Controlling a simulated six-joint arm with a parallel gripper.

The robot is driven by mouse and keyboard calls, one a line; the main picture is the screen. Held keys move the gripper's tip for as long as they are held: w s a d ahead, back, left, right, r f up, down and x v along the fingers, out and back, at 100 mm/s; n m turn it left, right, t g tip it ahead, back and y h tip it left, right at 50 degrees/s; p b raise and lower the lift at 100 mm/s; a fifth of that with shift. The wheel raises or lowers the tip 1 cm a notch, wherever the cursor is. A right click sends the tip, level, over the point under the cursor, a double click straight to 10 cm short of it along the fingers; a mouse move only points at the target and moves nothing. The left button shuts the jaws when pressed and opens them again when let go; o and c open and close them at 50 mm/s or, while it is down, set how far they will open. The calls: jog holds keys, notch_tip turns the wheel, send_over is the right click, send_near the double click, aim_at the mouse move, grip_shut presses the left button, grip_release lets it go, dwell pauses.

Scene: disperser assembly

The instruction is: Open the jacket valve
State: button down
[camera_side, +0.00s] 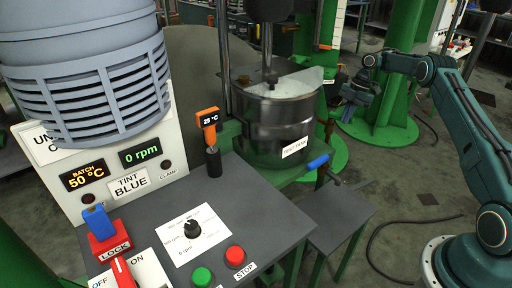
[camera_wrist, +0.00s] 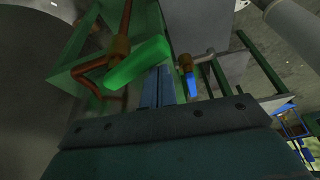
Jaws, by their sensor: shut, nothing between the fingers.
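The steel tank (camera_side: 285,125) stands at the centre of the side view, with pipe fittings low on its right. A blue valve handle (camera_side: 317,162) sticks out there; a blue handle on a brass fitting (camera_wrist: 192,84) also shows in the wrist view. A green lever (camera_wrist: 135,66) sits on another brass fitting with copper pipe, left of the fingers. I cannot tell from any label which one is the jacket valve. My gripper (camera_side: 349,110) is right of the tank, apart from the handles. Its fingers (camera_wrist: 160,74) are together and empty, pointing between the two levers in the wrist view.
A grey stand (camera_side: 340,212) is below the valve. Green columns (camera_side: 395,80) stand behind my gripper.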

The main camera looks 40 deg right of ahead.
jog(key=shift+a, duration=0.2)
jog(key=w+a+m+t, duration=0.2)
jog(key=w+a+m, duration=0.25)
jog(key=a, duration=0.25)
jog(key=a+v, duration=0.1)
jog(key=v, duration=0.9)
jog(key=s+a+r+m+h, duration=0.1)
jog(key=s+a+r+m, duration=0.2)
jog(key=a+r, duration=1)
jog(key=shift+s+a+r+m, duration=0.35)
jog(key=shift+s+a, duration=0.2)
jog(key=shift+s, duration=1.3)
